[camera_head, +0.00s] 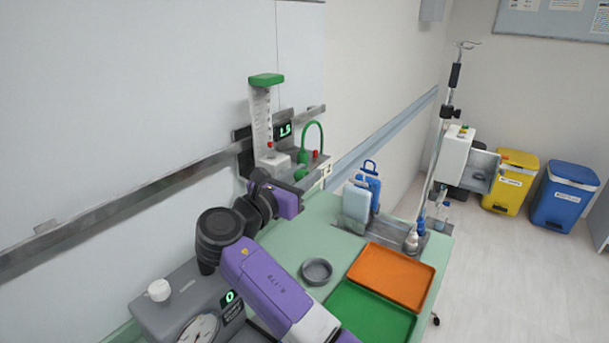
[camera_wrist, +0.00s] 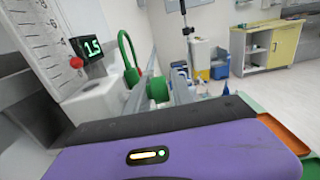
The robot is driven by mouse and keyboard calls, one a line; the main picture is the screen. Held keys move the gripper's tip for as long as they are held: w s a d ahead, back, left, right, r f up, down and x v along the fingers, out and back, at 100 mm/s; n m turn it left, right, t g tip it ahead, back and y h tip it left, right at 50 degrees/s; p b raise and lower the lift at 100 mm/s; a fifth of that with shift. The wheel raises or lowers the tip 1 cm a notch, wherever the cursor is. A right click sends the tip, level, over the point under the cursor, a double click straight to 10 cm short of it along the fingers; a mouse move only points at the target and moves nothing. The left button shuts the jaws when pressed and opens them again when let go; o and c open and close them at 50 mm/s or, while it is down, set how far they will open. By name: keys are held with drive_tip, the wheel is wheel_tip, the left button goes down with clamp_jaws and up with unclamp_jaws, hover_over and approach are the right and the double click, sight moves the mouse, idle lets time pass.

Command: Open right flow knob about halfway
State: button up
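A flowmeter with a clear scaled tube (camera_head: 262,120) and green cap is mounted on the wall rail. A small display (camera_head: 284,131) beside it reads about 1.5. A green knob (camera_head: 301,172) sits low at its right, and it shows larger in the wrist view (camera_wrist: 158,90). A red ball (camera_wrist: 76,62) sits in the tube. My gripper (camera_head: 298,185) is at the flowmeter, close to the green knob. Grey bars, perhaps my fingers, flank the knob in the wrist view. Contact and finger closure are unclear.
A green hose (camera_head: 313,131) arches beside the flowmeter. Below is a pale green table (camera_head: 310,232) with a round grey dish (camera_head: 317,271), an orange tray (camera_head: 391,275), a green tray (camera_head: 372,315) and bottles. A gauge unit (camera_head: 198,330) stands near my arm.

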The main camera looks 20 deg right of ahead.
clamp_jaws()
drive_tip(key=shift+f, duration=0.1)
drive_tip(key=shift+d+h, duration=0.1)
drive_tip(key=shift+h, duration=0.2)
drive_tip(key=shift+t+h, duration=0.3)
drive_tip(key=shift+h, duration=0.1)
drive_tip(key=shift+s, duration=0.1)
drive_tip(key=shift+o, duration=2.2)
unclamp_jaws()
